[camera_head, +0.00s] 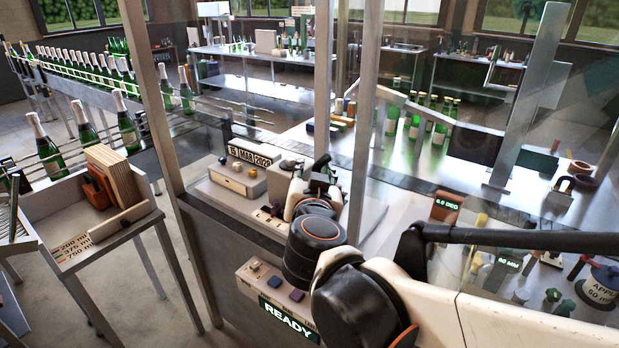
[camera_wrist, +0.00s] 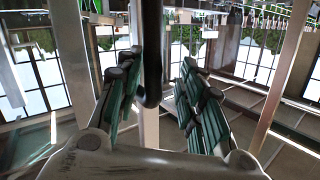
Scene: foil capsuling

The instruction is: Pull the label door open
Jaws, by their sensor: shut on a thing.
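The label door is a clear panel in a metal frame; a grey upright (camera_head: 324,75) stands just behind my gripper in the head view. Its black bar handle (camera_wrist: 152,50) runs between my fingers in the wrist view. My gripper (camera_head: 320,178) is at the machine's front, shut on this handle; its green-padded fingers also show in the wrist view (camera_wrist: 160,75). The handle's far end and the hinge side are hard to make out. I cannot tell whether the door stands ajar.
A control panel reading READY (camera_head: 288,318) sits low below my arm. A date-code unit (camera_head: 245,155) stands behind the glass. Open floor lies between bin and machine.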

